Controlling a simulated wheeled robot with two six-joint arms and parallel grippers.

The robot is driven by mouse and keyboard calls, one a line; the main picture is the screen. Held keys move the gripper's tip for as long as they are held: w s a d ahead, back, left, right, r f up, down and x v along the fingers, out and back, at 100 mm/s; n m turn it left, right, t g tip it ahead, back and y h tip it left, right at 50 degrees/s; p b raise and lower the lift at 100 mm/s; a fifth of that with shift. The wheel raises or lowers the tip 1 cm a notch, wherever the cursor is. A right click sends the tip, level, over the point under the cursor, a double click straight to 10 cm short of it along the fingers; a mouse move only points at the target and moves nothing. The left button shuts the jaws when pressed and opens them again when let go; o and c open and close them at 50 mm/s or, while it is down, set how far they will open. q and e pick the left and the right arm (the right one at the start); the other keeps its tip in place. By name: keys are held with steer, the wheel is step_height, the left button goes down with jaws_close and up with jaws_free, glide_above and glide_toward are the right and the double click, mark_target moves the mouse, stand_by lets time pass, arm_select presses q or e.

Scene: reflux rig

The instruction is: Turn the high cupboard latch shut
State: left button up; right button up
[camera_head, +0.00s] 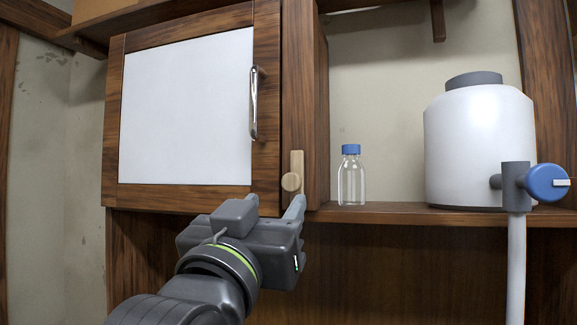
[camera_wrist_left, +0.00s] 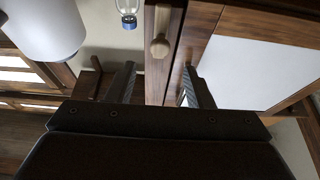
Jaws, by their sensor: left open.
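The high cupboard (camera_head: 180,198) has a white-panelled door that looks closed, with a metal handle (camera_head: 254,103). The latch (camera_head: 297,160) is a pale wooden bar standing upright on the post right of the door, with a round knob at its lower end. The latch knob also shows in the left wrist view (camera_wrist_left: 160,48), ahead of the fingers. My left gripper (camera_head: 274,204) is open and empty just below the latch, its fingers pointing up towards it. One fingertip appears close under the knob; I cannot tell whether they touch. My right gripper is not in view.
A shelf (camera_head: 385,212) runs right of the cupboard. On it stand a clear bottle with a blue cap (camera_head: 351,180) and a large white container (camera_head: 475,145). A blue-handled tap (camera_head: 545,183) sits at the front right. Below the cupboard is dark wood panelling.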

mark_target(290, 182)
arm_select(q)
steer(key=p+x, duration=0.3)
steer(key=x, duration=0.3)
steer(key=shift+w+r, duration=0.2)
steer(key=shift+w+d, duration=0.2)
steer(key=shift+w, duration=0.25)
steer(key=shift+r, duration=0.1)
steer(key=c, duration=1)
steer(key=shift+o, duration=0.2)
